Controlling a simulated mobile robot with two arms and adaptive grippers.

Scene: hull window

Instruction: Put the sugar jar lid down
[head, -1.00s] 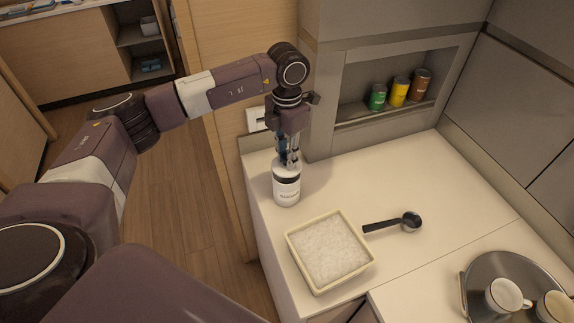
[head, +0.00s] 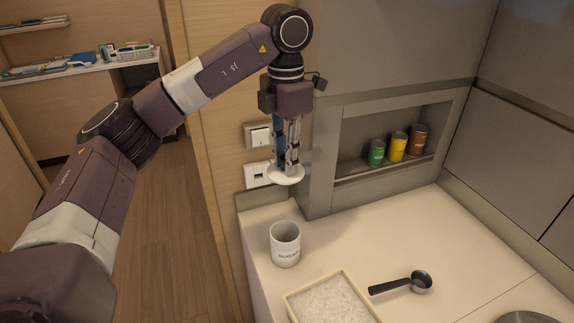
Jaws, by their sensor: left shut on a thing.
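My left gripper (head: 287,166) points down and is shut on the sugar jar lid (head: 287,177), a round white disc. It holds the lid in the air above and apart from the sugar jar, near the back left of the counter. The sugar jar (head: 285,246) is a white cylinder with dark lettering. It stands upright and open on the counter (head: 385,235), directly below the lid in the picture. My right gripper is not in view.
A square cream tray (head: 335,300) of white grains sits in front of the jar. A black-handled scoop (head: 404,284) lies to its right. Green, yellow and brown cans (head: 397,148) stand in a wall niche. The counter behind the scoop is clear.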

